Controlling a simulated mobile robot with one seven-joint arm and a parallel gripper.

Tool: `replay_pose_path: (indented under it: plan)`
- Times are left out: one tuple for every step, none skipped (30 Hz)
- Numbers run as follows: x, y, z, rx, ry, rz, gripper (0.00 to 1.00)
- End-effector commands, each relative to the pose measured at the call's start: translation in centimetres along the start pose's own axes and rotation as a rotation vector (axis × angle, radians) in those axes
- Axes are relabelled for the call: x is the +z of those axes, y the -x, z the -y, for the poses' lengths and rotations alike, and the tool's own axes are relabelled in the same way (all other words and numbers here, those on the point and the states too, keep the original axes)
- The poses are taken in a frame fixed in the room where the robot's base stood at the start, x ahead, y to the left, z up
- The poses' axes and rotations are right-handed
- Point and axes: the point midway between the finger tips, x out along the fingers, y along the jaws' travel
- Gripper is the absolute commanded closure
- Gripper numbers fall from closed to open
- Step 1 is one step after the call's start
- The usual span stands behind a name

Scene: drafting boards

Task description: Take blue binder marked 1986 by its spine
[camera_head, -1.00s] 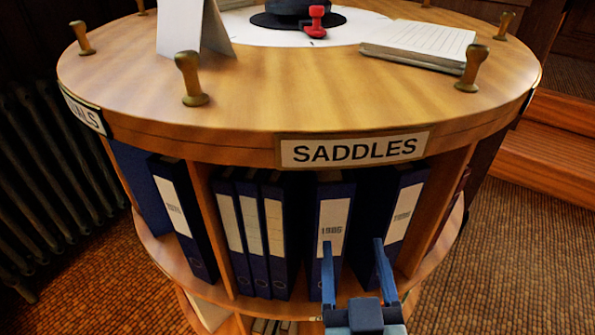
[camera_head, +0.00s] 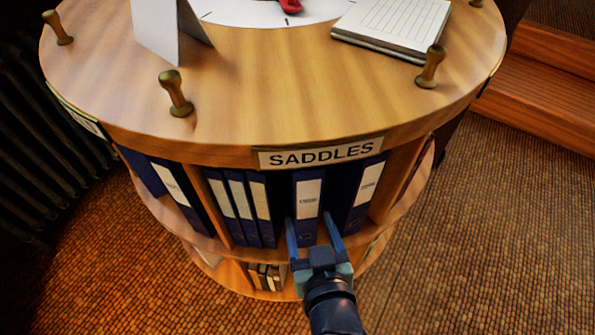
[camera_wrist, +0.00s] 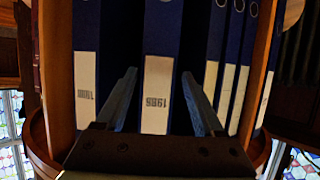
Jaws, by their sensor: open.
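The blue binder marked 1986 (camera_head: 308,200) stands upright on the shelf under the SADDLES sign, its spine with a pale label facing out. My gripper (camera_head: 312,228) is open, with its fingertips close to the lower part of that spine, one towards each side. The wrist view is upside down and shows the 1986 binder (camera_wrist: 162,35) centred between the two open fingers of my gripper (camera_wrist: 158,76). The fingers appear apart from the spine. I cannot tell how deep the tips reach alongside it.
Another blue binder (camera_head: 364,190) stands to the right, with a dark gap between. Several blue binders (camera_head: 240,208) stand to the left. The round wooden tabletop (camera_head: 300,85) overhangs the shelf. Wooden dividers (camera_head: 384,195) bound the bay. A lower shelf holds more items (camera_head: 266,277).

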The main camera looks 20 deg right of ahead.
Motion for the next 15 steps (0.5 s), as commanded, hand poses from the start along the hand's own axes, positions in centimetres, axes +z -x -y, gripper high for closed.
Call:
replay_pose_path:
  plan:
    - [0.0,-0.8,-0.1,0.001,-0.001,-0.002,0.30]
    - [0.0,-1.2,0.0,0.000,-0.002,-0.001,0.30]
    - [0.0,-1.6,-0.1,0.001,-0.001,-0.002,0.30]
    - [0.0,-1.8,-0.1,0.001,-0.001,-0.001,0.30]
    - [0.0,-2.0,-0.1,0.001,0.000,0.000,0.30]
    - [0.0,-2.1,0.0,0.000,0.000,0.000,0.30]
    - [-0.1,-2.2,0.0,0.000,0.001,-0.001,0.30]
    - [-0.1,-2.4,0.0,0.000,0.001,-0.001,0.30]
    - [-0.1,-2.7,-0.1,0.001,0.000,-0.001,0.30]
    - [-0.1,-3.0,-0.1,0.002,-0.001,-0.001,0.30]
    - [-0.1,-3.4,-0.1,0.001,-0.001,-0.002,0.30]
    - [-0.2,-4.0,-0.2,0.002,0.000,-0.002,0.30]
    - [-0.2,-4.5,-0.3,0.002,-0.001,-0.002,0.30]
    - [-0.3,-4.9,-0.3,0.003,0.000,-0.002,0.30]
    - [-0.3,-5.5,-0.3,0.003,0.001,-0.002,0.30]
